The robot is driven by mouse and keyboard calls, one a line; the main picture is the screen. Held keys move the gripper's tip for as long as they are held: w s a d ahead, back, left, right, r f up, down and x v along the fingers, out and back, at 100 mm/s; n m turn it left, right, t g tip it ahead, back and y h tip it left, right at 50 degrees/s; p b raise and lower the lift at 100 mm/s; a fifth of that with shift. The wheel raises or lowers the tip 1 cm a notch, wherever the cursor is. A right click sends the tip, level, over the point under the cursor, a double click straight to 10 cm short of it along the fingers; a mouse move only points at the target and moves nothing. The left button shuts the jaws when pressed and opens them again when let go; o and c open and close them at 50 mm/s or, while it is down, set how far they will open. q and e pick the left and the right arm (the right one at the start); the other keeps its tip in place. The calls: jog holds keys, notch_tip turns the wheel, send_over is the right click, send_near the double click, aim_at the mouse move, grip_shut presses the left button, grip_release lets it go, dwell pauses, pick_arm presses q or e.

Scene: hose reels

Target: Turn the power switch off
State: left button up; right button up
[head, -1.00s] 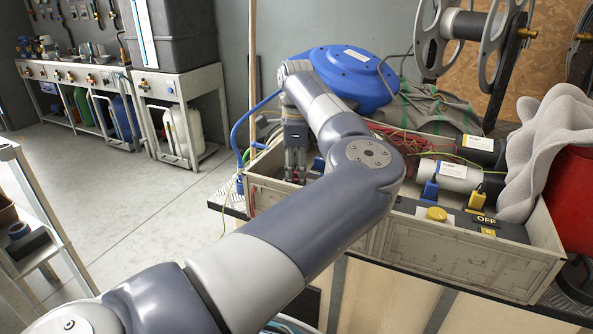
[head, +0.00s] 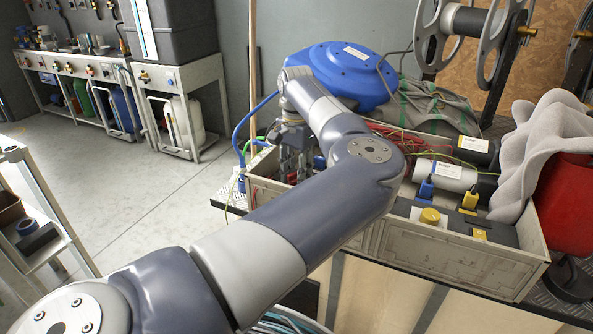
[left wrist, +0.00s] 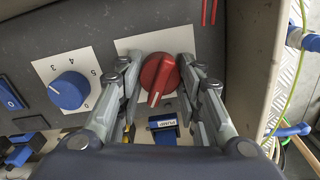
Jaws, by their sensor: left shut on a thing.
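A red rotary knob (left wrist: 158,76) with a white pointer line sits on a white plate in the left wrist view. Its pointer line aims down the picture and slightly left. My left gripper (left wrist: 160,66) has its fingers on both sides of the knob and is shut on it. My right gripper is not in view.
A blue dial (left wrist: 69,90) with numbers and a blue rocker switch (left wrist: 10,95) lie left of the knob. The box also holds a yellow button (head: 430,216). A blue reel (head: 348,72) stands behind.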

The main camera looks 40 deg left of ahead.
pick_arm(q)
jog(key=n, duration=0.2)
jog(key=shift+n, duration=0.4)
jog(key=shift+n+p, duration=0.4)
jog(key=shift+n, duration=1.2)
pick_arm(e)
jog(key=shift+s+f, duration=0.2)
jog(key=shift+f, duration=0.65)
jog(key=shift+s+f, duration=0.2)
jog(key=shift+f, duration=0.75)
pick_arm(q)
jog(key=o, duration=1.1)
jog(key=shift+c, duration=0.2)
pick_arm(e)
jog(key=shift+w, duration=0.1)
pick_arm(q)
notch_tip(320, 180, up, 12)
